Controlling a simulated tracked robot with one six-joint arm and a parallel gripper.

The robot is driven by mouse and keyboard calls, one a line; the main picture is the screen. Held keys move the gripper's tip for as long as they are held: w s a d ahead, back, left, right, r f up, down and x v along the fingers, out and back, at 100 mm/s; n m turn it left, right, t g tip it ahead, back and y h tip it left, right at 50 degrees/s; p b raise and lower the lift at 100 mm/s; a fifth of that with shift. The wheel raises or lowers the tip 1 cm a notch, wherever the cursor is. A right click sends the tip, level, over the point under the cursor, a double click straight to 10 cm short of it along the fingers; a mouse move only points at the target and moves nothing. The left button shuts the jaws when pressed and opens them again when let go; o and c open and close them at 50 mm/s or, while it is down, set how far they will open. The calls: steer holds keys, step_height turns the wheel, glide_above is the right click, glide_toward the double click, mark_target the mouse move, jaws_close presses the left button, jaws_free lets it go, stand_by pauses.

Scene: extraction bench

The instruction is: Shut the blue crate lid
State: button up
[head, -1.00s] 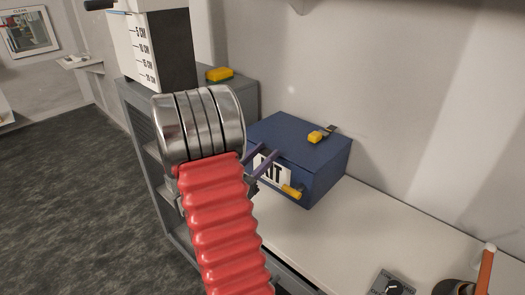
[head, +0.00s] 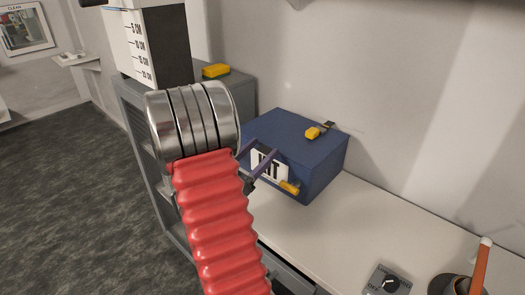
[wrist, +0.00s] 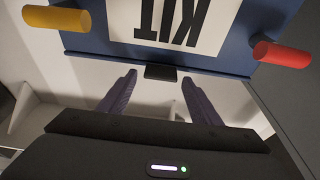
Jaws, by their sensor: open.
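The blue crate (head: 322,178) stands on the white bench against the wall, with a white KIT label (head: 266,166) on its front. Its blue lid (head: 285,128) looks flat and level on top; I cannot tell whether a gap remains. The front also bears a yellow handle (head: 289,187). In the wrist view the label (wrist: 172,22) is upside down, between the yellow handle (wrist: 57,19) and a red handle (wrist: 282,54). A dark tab (wrist: 160,72) sits at the crate's edge. My gripper (head: 267,145) is open and empty before the front; its purple fingers (wrist: 159,78) flank the tab, contact unclear.
A yellow block (head: 313,133) and a dark clip-like piece lie on the lid's back right. A grey cabinet (head: 240,90) with another yellow block (head: 216,71) stands behind my arm. A dial box (head: 388,284) and an orange-handled item (head: 480,265) are at front right. The bench between is clear.

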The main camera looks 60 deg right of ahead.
steer(key=v, duration=1.3)
steer(key=shift+a, duration=0.15)
stand_by(0.4)
